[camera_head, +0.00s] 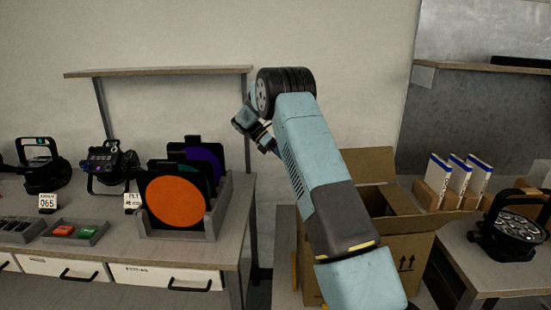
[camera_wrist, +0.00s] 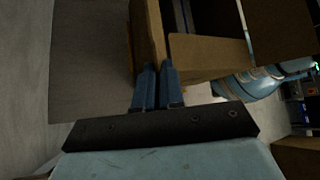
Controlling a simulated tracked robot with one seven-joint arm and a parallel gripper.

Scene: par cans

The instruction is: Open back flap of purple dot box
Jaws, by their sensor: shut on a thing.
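An open brown cardboard box (camera_head: 400,262) stands between the two tables in the head view, partly hidden by my arm. Its back flap (camera_head: 368,164) stands up at the rear, and another flap shows at its right side. No purple dot shows on the sides I can see. In the wrist view my gripper (camera_wrist: 157,70) has its two blue fingers close together at the edge of the cardboard box (camera_wrist: 208,52). It is shut on a cardboard edge, seemingly a flap; which one I cannot tell. In the head view the gripper is hidden behind my arm.
The left table (camera_head: 120,262) holds lamps and a grey rack (camera_head: 222,205) of coloured filter panels. The right table (camera_head: 500,272) holds a par can (camera_head: 512,232) and white-and-blue cartons (camera_head: 458,175) close to the box. A wall shelf (camera_head: 160,71) hangs behind.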

